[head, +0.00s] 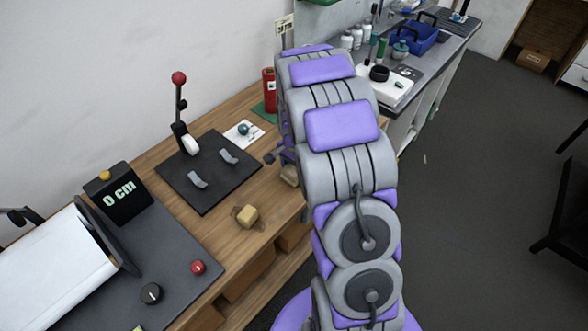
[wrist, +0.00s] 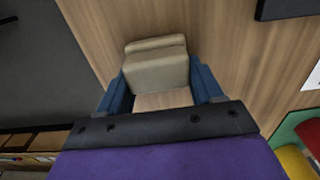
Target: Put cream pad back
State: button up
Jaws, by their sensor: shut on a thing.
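A cream pad (wrist: 157,64) shows in the wrist view between the two blue fingers of my gripper (wrist: 162,88), which is shut on it. Wooden table top shows just beyond the pad and in the gap behind it. In the head view the held pad (head: 290,175) is partly hidden by my arm, at the table's right edge. My gripper (head: 283,158) is mostly hidden there too. I cannot tell whether the pad touches the table.
A black board (head: 210,171) with a red-knobbed lever (head: 180,100) lies left of my gripper. A white card with a teal ball (head: 243,130) and a red cylinder (head: 269,90) stand further back. Bare wood lies between.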

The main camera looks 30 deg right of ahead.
jog(key=o, duration=0.6)
jog(key=shift+d+f, duration=0.1)
jog(key=shift+d, duration=0.15)
jog(key=o, duration=0.4)
jog(key=shift+d+f, duration=0.1)
jog(key=shift+d, duration=0.95)
jog(key=shift+a+r, duration=0.25)
jog(key=shift+a, duration=0.7)
jog(key=shift+a+r, duration=0.1)
jog(key=shift+r, duration=0.3)
notch_tip(320, 180, up, 12)
jog(key=p, duration=0.2)
jog(key=s+a+r+n, duration=0.3)
jog(key=s+a+n, duration=0.1)
jog(key=s, duration=0.7)
jog(key=s+a+r+n+g, duration=0.1)
jog(key=s+a+r+n, duration=0.2)
jog(key=s, duration=0.7)
jog(key=s+a+r+n, duration=0.2)
jog(key=s+a+n, duration=0.5)
jog(key=s, duration=0.4)
jog(key=shift+s+a+r+g, duration=0.1)
jog(key=shift+s+r+g, duration=0.25)
jog(key=shift+r+g, duration=0.05)
